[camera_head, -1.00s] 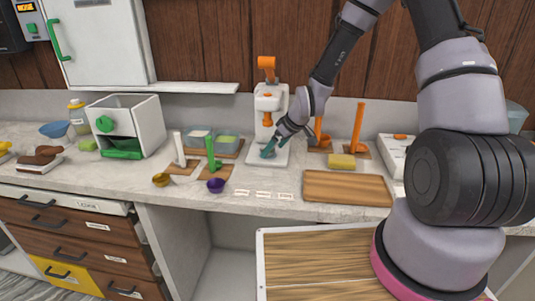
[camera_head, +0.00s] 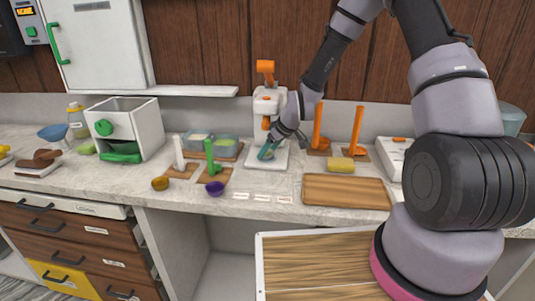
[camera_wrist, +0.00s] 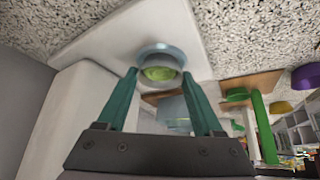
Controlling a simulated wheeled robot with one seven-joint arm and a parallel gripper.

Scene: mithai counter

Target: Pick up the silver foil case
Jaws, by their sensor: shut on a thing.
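The silver foil case (camera_wrist: 161,57) shows in the wrist view as a small round, blue-grey cup with a green filling. It is between the tips of my gripper's two teal fingers (camera_wrist: 160,74), and the gripper is shut on it. The case is over the white base of the press; I cannot tell whether it touches that base. In the head view my gripper (camera_head: 266,152) is low in front of the white press (camera_head: 268,103) with the orange handle, and the case is too small to make out.
A green-handled scoop (camera_head: 210,158) and a purple bowl (camera_head: 215,188) are to the left. Two clear tubs (camera_head: 226,144) stand behind them. Orange-handled tools (camera_head: 357,130), a yellow sponge (camera_head: 341,164) and an empty wooden board (camera_head: 346,191) are to the right. The counter front is mostly clear.

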